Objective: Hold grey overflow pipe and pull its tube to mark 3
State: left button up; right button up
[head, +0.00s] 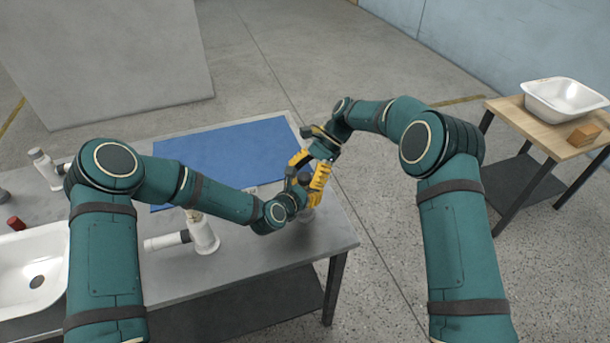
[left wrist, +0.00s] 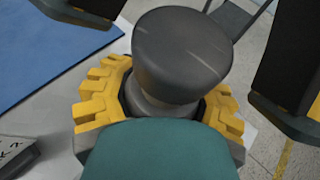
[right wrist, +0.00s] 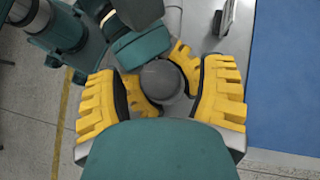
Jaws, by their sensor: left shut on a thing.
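The grey overflow pipe (left wrist: 160,105) has a wide dark grey top (left wrist: 183,50) and stands between the yellow fingers of my left gripper (left wrist: 160,110), which is shut on it. In the right wrist view the round top (right wrist: 161,80) lies between the spread fingers of my right gripper (right wrist: 165,100), with gaps on both sides. My right gripper also shows in the head view (head: 310,168), just above my left gripper (head: 303,188). The fingers hide most of the pipe there. No mark on its tube is readable.
A small marked plate (left wrist: 14,155) stands close by. The grey table (head: 270,262) carries a blue mat (head: 225,145), a white pipe fitting (head: 204,237) and a white basin (head: 22,262). A wooden side table (head: 540,127) with another basin (head: 565,98) stands at the right.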

grip_shut()
notch_tip(320, 180, up, 6)
jog(key=shift+r, duration=0.1)
jog(key=shift+o, duration=0.8)
grip_release()
jog(key=v, duration=1.2)
